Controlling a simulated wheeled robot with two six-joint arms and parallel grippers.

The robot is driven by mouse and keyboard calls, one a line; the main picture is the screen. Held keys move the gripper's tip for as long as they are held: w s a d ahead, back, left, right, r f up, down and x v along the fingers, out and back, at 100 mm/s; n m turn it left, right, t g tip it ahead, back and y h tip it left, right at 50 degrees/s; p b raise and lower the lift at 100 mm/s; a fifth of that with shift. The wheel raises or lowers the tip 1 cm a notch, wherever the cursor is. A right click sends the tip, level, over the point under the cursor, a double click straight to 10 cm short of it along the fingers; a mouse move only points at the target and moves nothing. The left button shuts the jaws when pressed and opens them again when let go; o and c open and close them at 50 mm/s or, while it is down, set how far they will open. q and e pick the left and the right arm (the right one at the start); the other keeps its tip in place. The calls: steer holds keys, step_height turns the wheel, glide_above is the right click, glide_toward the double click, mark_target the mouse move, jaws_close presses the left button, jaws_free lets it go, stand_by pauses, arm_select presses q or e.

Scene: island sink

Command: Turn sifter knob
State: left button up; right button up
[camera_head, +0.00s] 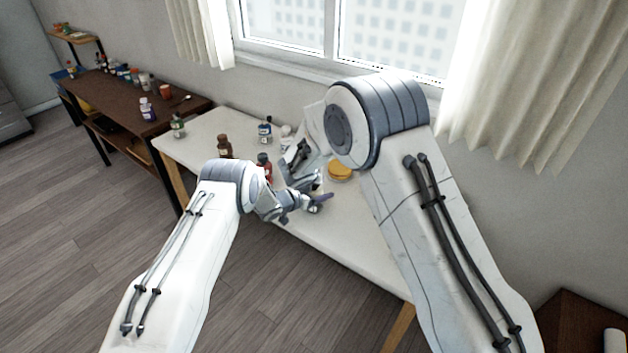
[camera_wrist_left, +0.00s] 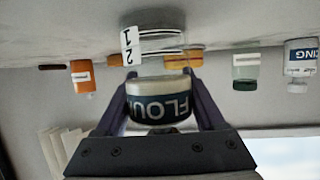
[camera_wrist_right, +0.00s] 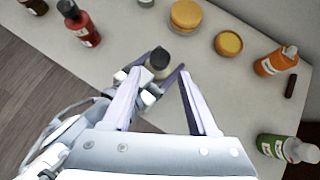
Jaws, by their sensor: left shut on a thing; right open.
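The sifter (camera_wrist_left: 160,108) has a dark blue band lettered "FLOU" and a pale band beside it in the left wrist view. A clear part with a white tag (camera_wrist_left: 130,46) marked 1 and 2 shows just beyond it, toward the tabletop. In the head view the sifter is mostly hidden by my arms.
A dark wooden table (camera_head: 110,95) stands at the left. The window wall is behind.

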steer(key=x, duration=0.8)
steer(key=shift+c, duration=0.2)
jaws_close()
